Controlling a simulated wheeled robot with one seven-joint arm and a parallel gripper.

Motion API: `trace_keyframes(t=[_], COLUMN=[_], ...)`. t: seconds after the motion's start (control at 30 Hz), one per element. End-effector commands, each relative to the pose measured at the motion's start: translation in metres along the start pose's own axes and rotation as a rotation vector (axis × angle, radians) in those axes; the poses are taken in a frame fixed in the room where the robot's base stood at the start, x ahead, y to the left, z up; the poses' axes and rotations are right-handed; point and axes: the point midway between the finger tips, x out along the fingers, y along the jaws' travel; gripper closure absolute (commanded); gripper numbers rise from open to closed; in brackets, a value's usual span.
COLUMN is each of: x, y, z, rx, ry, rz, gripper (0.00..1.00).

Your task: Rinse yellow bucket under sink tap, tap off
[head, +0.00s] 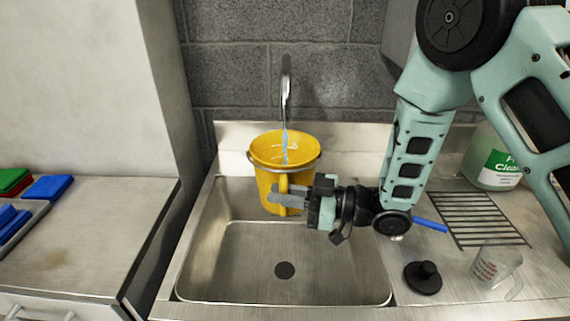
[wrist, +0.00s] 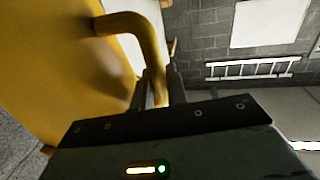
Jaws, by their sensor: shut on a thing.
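The yellow bucket (head: 268,190) is upright over the back of the steel sink (head: 340,265), under the tap (head: 286,85). A pale blue stream of water (head: 285,140) runs from the tap down into the bucket's open top. My gripper (head: 283,197) is shut on the bucket's handle at its front side. In the wrist view the yellow handle (wrist: 150,45) passes between the dark fingers (wrist: 162,90), with the bucket wall (wrist: 60,70) to the left. The bucket's floor and the tap's control are not visible.
Right of the sink are a black plug (head: 424,276), a clear measuring cup (head: 492,265), a drain grid (head: 478,217), a blue-handled item (head: 429,225) and a cleaner jug (head: 492,160). A left counter (head: 75,240) holds coloured pads (head: 47,188). The sink's front is empty.

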Motion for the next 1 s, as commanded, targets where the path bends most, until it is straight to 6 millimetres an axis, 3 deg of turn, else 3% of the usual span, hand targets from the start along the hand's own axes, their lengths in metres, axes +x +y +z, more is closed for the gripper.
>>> trace_keyframes(t=[0.57, 1.0], x=[0.0, -0.011], y=[-0.002, -0.057], z=[-0.001, -0.002], rx=[-0.002, -0.002], ry=[0.004, 0.004], rz=[0.0, -0.001], gripper=[1.0, 1.0])
